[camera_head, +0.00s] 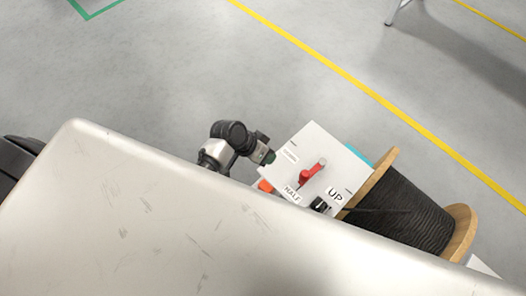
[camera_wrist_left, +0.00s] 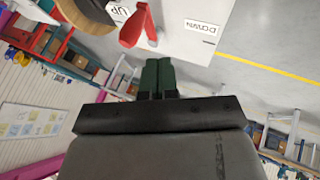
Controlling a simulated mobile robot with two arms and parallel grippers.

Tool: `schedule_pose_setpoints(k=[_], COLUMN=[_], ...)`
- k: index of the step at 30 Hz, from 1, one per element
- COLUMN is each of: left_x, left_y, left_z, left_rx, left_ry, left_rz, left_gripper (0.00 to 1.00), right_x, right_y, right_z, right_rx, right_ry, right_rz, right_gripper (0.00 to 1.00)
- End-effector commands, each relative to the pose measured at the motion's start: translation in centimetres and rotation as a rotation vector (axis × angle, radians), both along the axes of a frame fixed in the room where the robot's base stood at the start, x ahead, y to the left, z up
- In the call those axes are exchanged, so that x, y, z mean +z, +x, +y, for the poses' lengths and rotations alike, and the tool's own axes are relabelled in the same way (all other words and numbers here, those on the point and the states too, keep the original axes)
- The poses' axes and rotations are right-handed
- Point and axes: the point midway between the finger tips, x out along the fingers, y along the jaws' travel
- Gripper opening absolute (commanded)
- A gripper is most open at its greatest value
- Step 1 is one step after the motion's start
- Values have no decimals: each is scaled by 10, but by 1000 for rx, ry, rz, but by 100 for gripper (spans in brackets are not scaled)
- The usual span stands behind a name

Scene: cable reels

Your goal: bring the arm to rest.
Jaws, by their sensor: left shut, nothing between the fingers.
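My left gripper (camera_head: 270,158) is beside the left edge of a white control panel (camera_head: 290,142) in the head view. In the left wrist view its two green fingers (camera_wrist_left: 158,76) are together, shut and empty. A red lever (camera_head: 313,170) sits on the panel; it also shows in the wrist view (camera_wrist_left: 135,27), beyond the fingertips and apart from them. The panel carries labels; UP (camera_head: 335,195) and HALF (camera_head: 292,195) are readable in the head view, DOWN (camera_wrist_left: 202,27) in the wrist view. My right gripper is not in view.
A wooden cable reel (camera_head: 402,212) wound with black cable stands right of the panel. A black knob (camera_head: 320,205) and an orange part (camera_head: 265,186) are by the panel's lower edge. Open grey floor with a yellow line (camera_head: 340,72) lies beyond. Shelves (camera_wrist_left: 52,45) show in the wrist view.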

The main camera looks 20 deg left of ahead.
Motion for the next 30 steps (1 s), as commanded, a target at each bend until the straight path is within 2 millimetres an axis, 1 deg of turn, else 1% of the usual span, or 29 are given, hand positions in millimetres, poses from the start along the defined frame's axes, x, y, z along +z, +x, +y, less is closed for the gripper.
schedule_pose_setpoints(k=[1,4,11,14,16,17,20,21,23,24,26,27,29,30], left_x=[6,13,18,14,0,-11,-61,-86,-125,-150,-184,-205,-232,-247], left_y=[-2,-5,-6,-7,-10,-13,-29,-40,-63,-80,-110,-132,-167,-191], left_z=[5,9,11,12,15,17,28,34,44,52,62,69,79,84], left_rx=[0,0,0,6,30,47,126,161,209,236,262,274,278,276], left_ry=[1,0,-1,3,19,31,98,135,201,245,311,353,411,445], left_rz=[-3,0,-1,5,22,35,88,111,143,159,181,192,204,209], left_gripper=[0,0,0,0,0,0,0,0,0,0,0,0,0,0], right_x=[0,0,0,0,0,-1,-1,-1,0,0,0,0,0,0], right_y=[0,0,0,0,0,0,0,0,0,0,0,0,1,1], right_z=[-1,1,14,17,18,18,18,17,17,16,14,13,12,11], right_rx=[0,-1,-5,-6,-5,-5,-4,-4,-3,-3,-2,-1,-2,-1], right_ry=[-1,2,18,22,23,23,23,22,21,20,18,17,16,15], right_rz=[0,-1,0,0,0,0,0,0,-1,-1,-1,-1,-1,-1], right_gripper=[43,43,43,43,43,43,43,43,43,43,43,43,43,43])
